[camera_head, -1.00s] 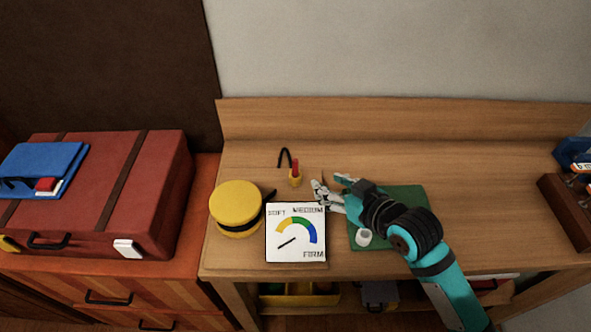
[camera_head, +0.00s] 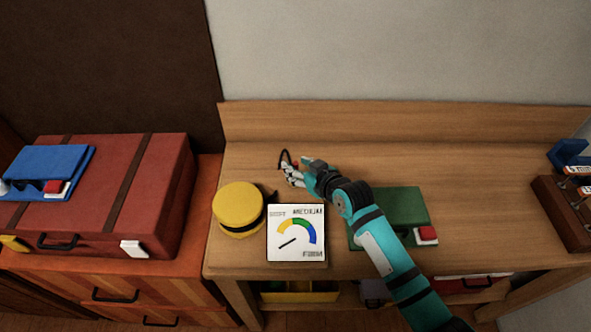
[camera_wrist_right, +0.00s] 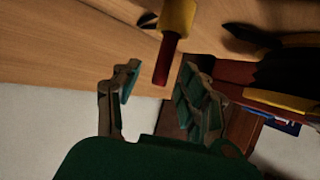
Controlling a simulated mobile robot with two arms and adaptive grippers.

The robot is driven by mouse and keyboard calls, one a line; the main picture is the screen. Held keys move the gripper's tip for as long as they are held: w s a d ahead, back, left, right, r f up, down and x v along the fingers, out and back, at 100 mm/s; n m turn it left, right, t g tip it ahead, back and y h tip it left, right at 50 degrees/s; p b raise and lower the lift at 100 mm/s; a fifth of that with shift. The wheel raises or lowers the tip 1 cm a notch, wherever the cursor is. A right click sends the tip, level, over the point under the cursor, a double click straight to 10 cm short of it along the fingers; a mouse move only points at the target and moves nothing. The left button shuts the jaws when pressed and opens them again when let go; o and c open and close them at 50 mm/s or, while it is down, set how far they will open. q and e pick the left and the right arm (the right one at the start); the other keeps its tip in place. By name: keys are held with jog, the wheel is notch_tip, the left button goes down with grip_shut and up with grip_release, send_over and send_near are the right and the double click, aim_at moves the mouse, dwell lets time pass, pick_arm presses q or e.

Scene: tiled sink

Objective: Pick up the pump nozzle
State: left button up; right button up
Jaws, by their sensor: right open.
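The pump nozzle shows in the right wrist view as a red tube (camera_wrist_right: 166,58) with a yellow collar (camera_wrist_right: 177,17). It stands between the open fingers of my right gripper (camera_wrist_right: 160,75), with gaps on both sides. In the head view my right gripper (camera_head: 292,172) is at the back left of the wooden bench and mostly hides the nozzle. A black hose loop (camera_head: 283,155) rises behind the fingers. My left gripper is not in view.
A yellow round pump (camera_head: 238,206) and a white gauge card (camera_head: 297,235) stand left of my right arm. A red suitcase (camera_head: 165,190) is at left.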

jog(key=shift+x, duration=0.9)
jog(key=shift+s, duration=0.1)
grip_shut()
